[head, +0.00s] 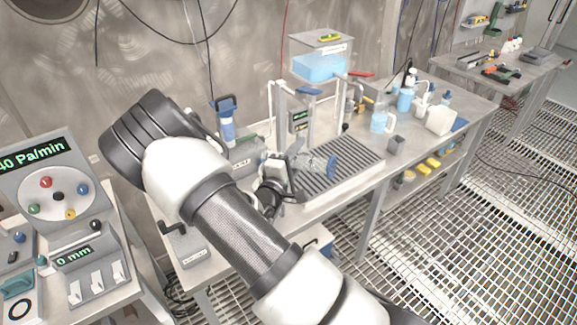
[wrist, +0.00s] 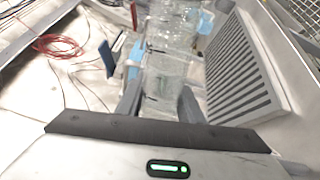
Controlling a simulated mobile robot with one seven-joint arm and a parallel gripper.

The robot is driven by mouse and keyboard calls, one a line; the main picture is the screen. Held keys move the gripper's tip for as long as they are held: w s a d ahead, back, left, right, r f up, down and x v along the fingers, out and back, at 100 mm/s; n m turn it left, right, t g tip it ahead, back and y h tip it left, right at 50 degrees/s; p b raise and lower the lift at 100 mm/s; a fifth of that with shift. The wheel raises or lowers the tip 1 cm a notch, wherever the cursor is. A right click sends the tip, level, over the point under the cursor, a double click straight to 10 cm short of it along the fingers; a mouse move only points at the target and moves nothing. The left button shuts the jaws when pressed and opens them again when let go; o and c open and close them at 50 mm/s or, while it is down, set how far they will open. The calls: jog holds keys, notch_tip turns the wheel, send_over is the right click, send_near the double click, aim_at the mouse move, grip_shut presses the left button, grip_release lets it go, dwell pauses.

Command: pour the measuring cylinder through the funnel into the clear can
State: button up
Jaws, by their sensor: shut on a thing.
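My gripper (head: 293,172) is at the ribbed drain tray, shut on a clear, bluish vessel (head: 318,164) that looks like the measuring cylinder. The vessel looks strongly tilted in the head view, its far end over the tray. In the wrist view the two dark fingers (wrist: 159,101) stand on either side of the clear vessel (wrist: 165,72). More clear shapes overlap beyond it, and I cannot tell them apart. I cannot make out the funnel or the clear can for certain. Whether liquid is flowing cannot be seen.
The ribbed tray (head: 345,168) lies on the steel bench, left of a small grey box (head: 397,144). A stand holds a blue tank (head: 320,67) above the bench. A jug with blue liquid (head: 381,121) and a white container (head: 441,120) stand further right. A control console (head: 52,185) is at left.

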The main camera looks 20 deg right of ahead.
jog(key=shift+f, duration=0.1)
jog(key=m+b, duration=0.1)
jog(key=f+m+b, duration=0.1)
jog(key=b, duration=0.1)
jog(key=shift+s+d+f+m, duration=0.25)
jog(key=shift+d+f+m, duration=0.05)
jog(key=shift+f+m, duration=0.1)
jog(key=shift+r, duration=0.1)
jog(key=m+b, duration=0.1)
jog(key=f+m+b, duration=0.1)
jog(key=m+b, duration=0.1)
jog(key=f+m+b, duration=0.1)
jog(key=m+b, duration=0.1)
